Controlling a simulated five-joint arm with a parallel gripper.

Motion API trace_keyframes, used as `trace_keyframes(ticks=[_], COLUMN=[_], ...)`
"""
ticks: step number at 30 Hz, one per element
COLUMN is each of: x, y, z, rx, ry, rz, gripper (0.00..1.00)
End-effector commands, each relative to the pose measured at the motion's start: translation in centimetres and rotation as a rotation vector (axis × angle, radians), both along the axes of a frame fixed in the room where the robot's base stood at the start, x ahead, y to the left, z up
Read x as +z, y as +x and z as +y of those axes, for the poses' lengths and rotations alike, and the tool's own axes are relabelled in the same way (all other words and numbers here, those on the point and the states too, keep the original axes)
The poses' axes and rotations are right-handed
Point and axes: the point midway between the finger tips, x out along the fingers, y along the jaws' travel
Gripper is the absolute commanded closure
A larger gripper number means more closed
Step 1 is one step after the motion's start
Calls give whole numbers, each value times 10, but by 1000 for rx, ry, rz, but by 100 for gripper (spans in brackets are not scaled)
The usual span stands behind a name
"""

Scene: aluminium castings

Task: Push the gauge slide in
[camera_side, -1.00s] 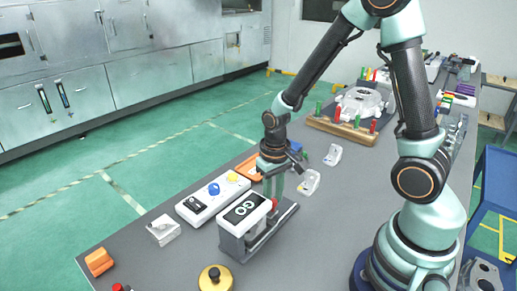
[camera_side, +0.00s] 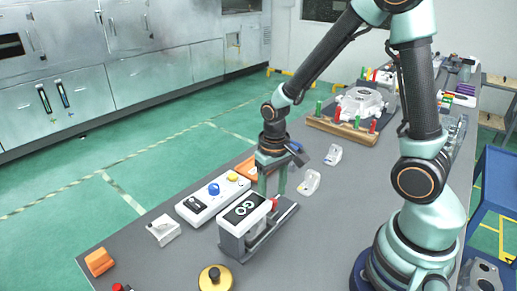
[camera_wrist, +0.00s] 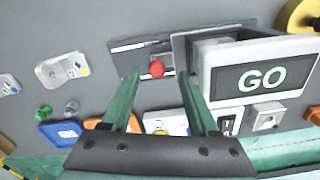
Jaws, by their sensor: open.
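The gauge (camera_side: 237,238) is a grey and white block with a black "GO" label on top, sitting on the bench. A grey metal rail (camera_side: 287,213) runs out from it toward the upper right. A red knob (camera_side: 275,203) stands at the rail, beside the block; it also shows in the wrist view (camera_wrist: 157,68), where the GO block (camera_wrist: 225,80) lies to its right. My gripper (camera_side: 272,194) is open and empty above the rail. In the wrist view its green fingertips (camera_wrist: 158,76) appear on either side of the knob, apart from it.
A white control box (camera_side: 213,199) with blue and yellow knobs lies left of the gauge. A yellow round part (camera_side: 215,279) stands in front. Small castings (camera_side: 309,182) lie behind on the right. An orange tray (camera_side: 247,168) is behind the gripper. Bare bench lies right of the rail.

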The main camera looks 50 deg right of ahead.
Motion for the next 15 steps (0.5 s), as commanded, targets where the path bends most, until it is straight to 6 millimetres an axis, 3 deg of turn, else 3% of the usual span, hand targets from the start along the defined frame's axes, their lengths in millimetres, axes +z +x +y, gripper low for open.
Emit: trace_keyframes(ticks=[9,15], x=[63,92], y=[1,1], z=[0,1], rx=[1,1], ry=[0,0], rz=[-8,-4], gripper=[40,40])
